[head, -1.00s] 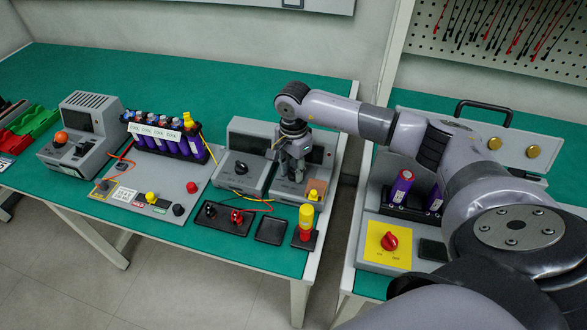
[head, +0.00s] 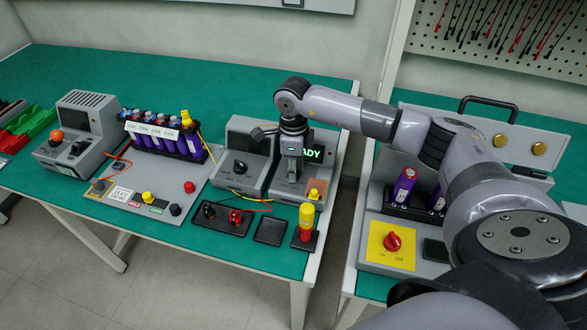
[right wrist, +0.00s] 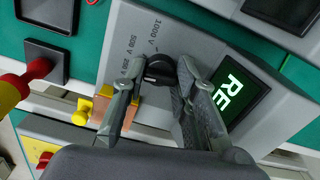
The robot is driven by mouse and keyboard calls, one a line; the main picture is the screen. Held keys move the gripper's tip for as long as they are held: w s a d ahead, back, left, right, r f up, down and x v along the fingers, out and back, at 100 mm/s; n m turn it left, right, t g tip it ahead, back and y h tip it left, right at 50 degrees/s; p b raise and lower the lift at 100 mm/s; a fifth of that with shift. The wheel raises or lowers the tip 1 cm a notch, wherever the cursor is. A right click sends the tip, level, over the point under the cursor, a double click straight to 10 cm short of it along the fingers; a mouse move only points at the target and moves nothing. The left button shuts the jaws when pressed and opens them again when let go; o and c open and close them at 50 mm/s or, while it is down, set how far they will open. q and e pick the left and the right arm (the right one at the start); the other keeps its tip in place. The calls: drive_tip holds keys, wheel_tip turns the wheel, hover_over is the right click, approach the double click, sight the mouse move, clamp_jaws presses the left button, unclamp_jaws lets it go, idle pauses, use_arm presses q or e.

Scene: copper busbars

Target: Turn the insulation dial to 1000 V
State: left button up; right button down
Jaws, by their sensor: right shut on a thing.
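The insulation tester (head: 313,189) is the grey sloped unit at the right end of the left bench. Its screen (head: 313,154) is lit with green letters, partly hidden by my right arm; "RE" shows in the right wrist view. The black dial (right wrist: 158,70) sits beside printed 1000 V, 500 V and 250 V labels. Its small pale mark faces the upper side, near 1000 V, but its exact setting is hard to tell. My right gripper (right wrist: 158,76) is shut on the dial, one finger at each side. In the head view the right gripper (head: 291,178) hides the dial. My left gripper is out of view.
A similar grey unit (head: 229,178) with a black knob stands just left of the tester. A red and yellow piece (head: 306,222) stands on a small black tray in front. The red rotary switch (head: 392,242) is on the right bench, across a gap.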

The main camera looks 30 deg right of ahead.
drive_tip(key=m, duration=0.6)
drive_tip(key=shift+m, duration=0.3)
drive_tip(key=m, duration=0.3)
drive_tip(key=shift+m, duration=2.2)
drive_tip(key=c, duration=1.3)
unclamp_jaws()
